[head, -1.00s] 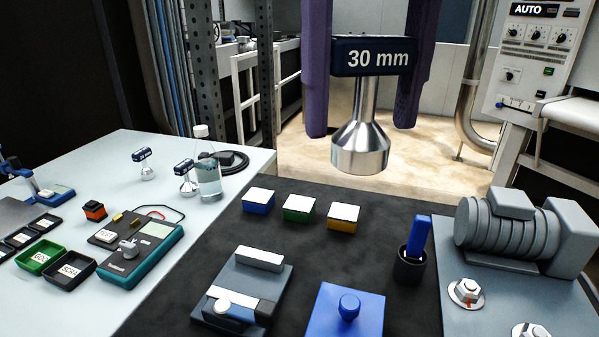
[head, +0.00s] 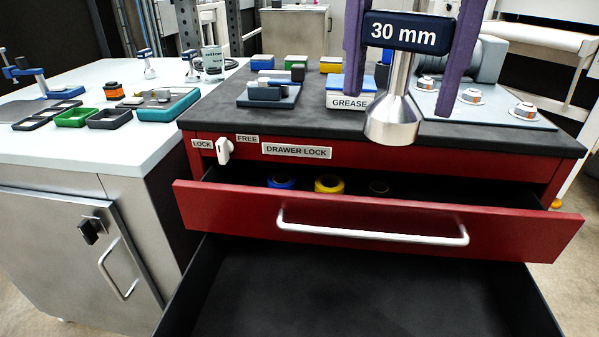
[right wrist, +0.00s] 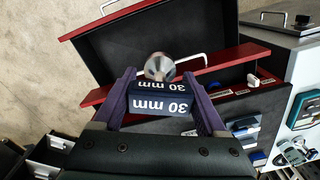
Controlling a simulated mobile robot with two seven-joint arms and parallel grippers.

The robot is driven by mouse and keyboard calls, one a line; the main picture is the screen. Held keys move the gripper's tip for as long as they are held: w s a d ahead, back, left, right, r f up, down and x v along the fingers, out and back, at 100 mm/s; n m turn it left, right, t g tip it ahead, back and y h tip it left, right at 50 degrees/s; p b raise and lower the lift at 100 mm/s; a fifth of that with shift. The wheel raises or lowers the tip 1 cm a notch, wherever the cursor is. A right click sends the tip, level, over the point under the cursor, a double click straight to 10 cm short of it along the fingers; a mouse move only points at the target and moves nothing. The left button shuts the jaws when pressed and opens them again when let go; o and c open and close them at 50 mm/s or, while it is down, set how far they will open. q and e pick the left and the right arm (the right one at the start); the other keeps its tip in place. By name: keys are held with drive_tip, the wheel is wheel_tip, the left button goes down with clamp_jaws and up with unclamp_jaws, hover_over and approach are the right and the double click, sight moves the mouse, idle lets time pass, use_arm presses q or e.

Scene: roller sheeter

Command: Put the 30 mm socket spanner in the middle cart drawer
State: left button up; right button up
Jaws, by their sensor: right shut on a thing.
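My right gripper (head: 400,100) is shut on the 30 mm socket spanner (head: 392,118), gripping its dark blue labelled block with the metal socket hanging down. The spanner is held above the front part of the cart top. The right wrist view also shows the gripper (right wrist: 168,105) and the spanner (right wrist: 160,68). Below the slightly open top drawer (head: 375,220), a second, lower drawer (head: 350,290) is pulled far out, its black inside bare where visible. I take it as the middle one. The right wrist view shows this lower drawer (right wrist: 165,30) beyond the socket. My left gripper is not in view.
The top drawer holds a blue roll (head: 281,182), a yellow roll (head: 329,184) and a dark ring. A DRAWER LOCK label with a white lever (head: 224,151) is on the cart front. The white bench (head: 60,150) at left holds trays, a tester and two other spanners.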

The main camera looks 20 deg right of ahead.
wheel_tip(320, 180, down, 22)
drive_tip(key=d+m+b, duration=0.3)
drive_tip(key=m+b, duration=1)
drive_tip(key=b, duration=1.1)
approach(359, 333)
drive_tip(key=s+a, duration=0.2)
drive_tip(key=shift+f+b, duration=0.7)
drive_tip(key=shift+f, duration=1.4)
drive_tip(key=shift+w+f, duration=0.1)
drive_tip(key=o, duration=1.6)
drive_tip(key=shift+c, duration=0.2)
